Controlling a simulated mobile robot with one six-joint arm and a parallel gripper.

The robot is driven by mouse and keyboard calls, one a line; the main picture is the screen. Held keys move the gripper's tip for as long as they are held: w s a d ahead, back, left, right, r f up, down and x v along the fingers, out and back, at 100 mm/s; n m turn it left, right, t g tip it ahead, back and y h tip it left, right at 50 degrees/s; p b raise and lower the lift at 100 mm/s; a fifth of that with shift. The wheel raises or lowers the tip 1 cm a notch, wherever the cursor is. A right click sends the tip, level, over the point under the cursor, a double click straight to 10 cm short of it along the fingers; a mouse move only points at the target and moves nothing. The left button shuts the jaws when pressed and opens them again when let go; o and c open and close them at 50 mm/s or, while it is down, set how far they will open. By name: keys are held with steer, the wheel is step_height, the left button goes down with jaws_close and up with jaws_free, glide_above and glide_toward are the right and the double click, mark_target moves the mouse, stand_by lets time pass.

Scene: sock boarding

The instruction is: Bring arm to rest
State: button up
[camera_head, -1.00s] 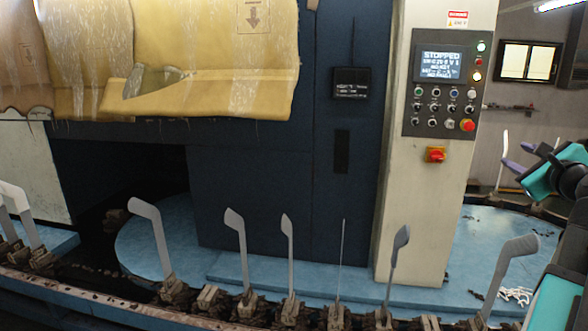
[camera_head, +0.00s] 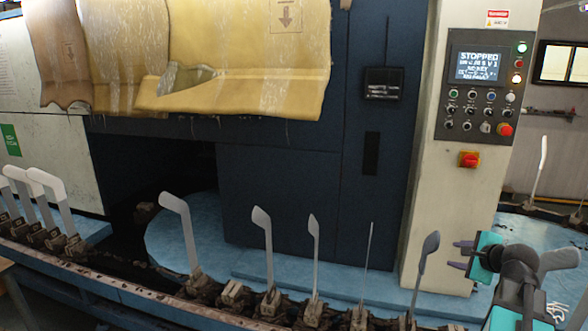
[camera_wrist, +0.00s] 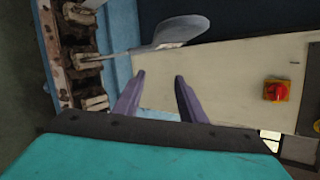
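My gripper (camera_head: 460,254) is at the lower right of the head view, in front of the pale control column. Its two purple fingers point left and stand apart with nothing between them. In the wrist view my gripper (camera_wrist: 158,95) also shows open and empty, with the pale column beyond the fingertips. A grey sock form (camera_head: 426,255) stands upright on the conveyor, left of the fingers. A sock form also shows just past the fingertips in the wrist view (camera_wrist: 172,32); I cannot tell whether it is the same one.
Several upright sock forms (camera_head: 180,225) line the conveyor rail (camera_head: 130,290). The control panel (camera_head: 478,88) reads STOPPED, with a red switch (camera_head: 469,160) below it. Yellow and brown sheets (camera_head: 250,60) hang over the dark machine cabinet (camera_head: 280,190).

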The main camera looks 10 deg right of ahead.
steer(key=s+a+f+n+g+y, duration=0.1)
steer(key=a+f+n+g, duration=0.15)
steer(key=a+f, duration=0.5)
steer(key=a+f+n+g+y, duration=0.1)
steer(key=a+f+n, duration=0.25)
steer(key=f, duration=0.65)
steer(key=s+a+f+n+g+y, duration=0.1)
steer(key=a+f+n+g, duration=0.1)
steer(key=a+f, duration=0.55)
steer(key=s+a+f+n+g, duration=0.25)
steer(key=s+a+f, duration=0.25)
steer(key=f, duration=0.4)
steer(key=s+a+f+n+g, duration=0.2)
steer(key=s+a+f+n, duration=0.1)
steer(key=s+a+f, duration=0.4)
steer(key=s+a+f+n+g, duration=0.2)
steer(key=s+f+n, duration=0.1)
steer(key=s+f, duration=0.2)
steer(key=s+a+f+n+g+h, duration=0.1)
steer(key=s+a+f+n+g, duration=0.1)
steer(key=s, duration=0.8)
steer(key=s+a+f+n+g+h, duration=0.1)
steer(key=s+a+f+n+g, duration=0.2)
steer(key=s+f, duration=0.5)
steer(key=shift+a+n, duration=0.45)
steer(key=shift+n, duration=0.7)
steer(key=shift+f, duration=0.1)
steer(key=shift+c, duration=0.7)
